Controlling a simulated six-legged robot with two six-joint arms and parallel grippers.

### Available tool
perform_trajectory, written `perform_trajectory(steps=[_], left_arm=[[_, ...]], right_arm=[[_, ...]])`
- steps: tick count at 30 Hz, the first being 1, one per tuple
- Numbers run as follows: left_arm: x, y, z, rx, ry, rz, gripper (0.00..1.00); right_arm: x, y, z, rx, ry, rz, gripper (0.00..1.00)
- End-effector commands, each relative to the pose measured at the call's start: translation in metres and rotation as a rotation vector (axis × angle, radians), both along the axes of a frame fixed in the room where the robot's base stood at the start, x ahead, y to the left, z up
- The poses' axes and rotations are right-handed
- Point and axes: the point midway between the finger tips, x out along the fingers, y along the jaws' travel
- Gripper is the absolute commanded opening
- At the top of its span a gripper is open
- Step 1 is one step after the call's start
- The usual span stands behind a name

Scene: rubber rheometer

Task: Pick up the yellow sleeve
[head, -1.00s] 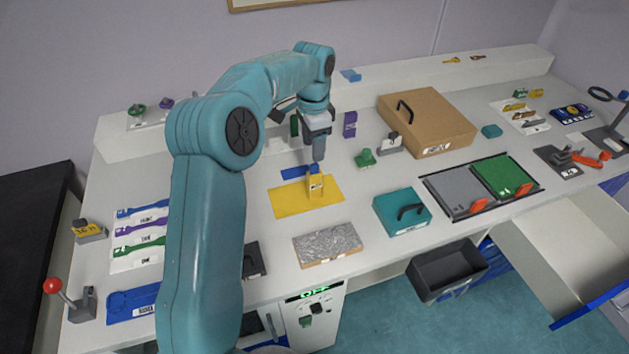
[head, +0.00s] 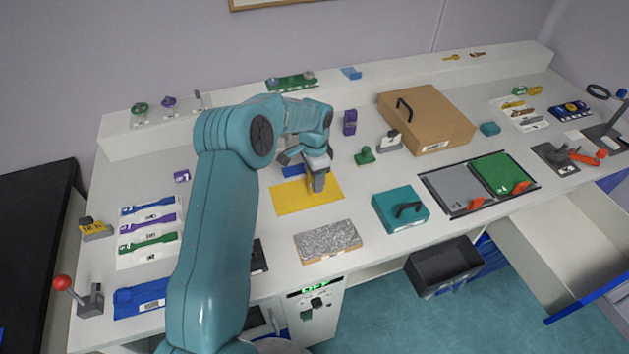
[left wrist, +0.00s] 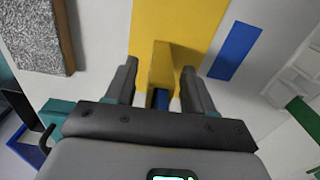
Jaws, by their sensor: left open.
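The yellow sleeve (left wrist: 161,66) stands upright on the yellow mat (head: 290,197), with a blue part (left wrist: 160,98) at its near end in the left wrist view. My left gripper (head: 318,188) is lowered over the mat and hides most of the sleeve in the head view. In the left wrist view my left gripper (left wrist: 159,68) is open, with one finger on each side of the sleeve. A gap shows between the sleeve and each finger. My right gripper is not in view.
A blue strip (head: 292,171) lies behind the mat. A grey speckled slab (head: 327,241) lies in front, and a teal box with a handle (head: 398,211) stands to the right. A green knobbed piece (head: 365,156) and a purple block (head: 349,122) stand behind at the right.

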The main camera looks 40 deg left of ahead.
Motion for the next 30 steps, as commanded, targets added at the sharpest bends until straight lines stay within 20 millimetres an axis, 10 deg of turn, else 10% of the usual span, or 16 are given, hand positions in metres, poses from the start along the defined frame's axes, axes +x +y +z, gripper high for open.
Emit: perform_trajectory(steps=[2,7,20,30], left_arm=[[0.0,0.0,0.0,0.0,0.0,-0.001,0.53],[0.0,0.0,0.0,0.0,0.0,-0.001,0.0],[0.001,0.0,0.009,0.001,-0.002,-0.001,0.0],[0.001,0.0,0.086,0.003,-0.008,0.0,0.0]], right_arm=[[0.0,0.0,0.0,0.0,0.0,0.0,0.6],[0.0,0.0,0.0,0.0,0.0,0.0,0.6],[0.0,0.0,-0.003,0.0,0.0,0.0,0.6],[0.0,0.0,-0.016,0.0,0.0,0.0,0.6]])
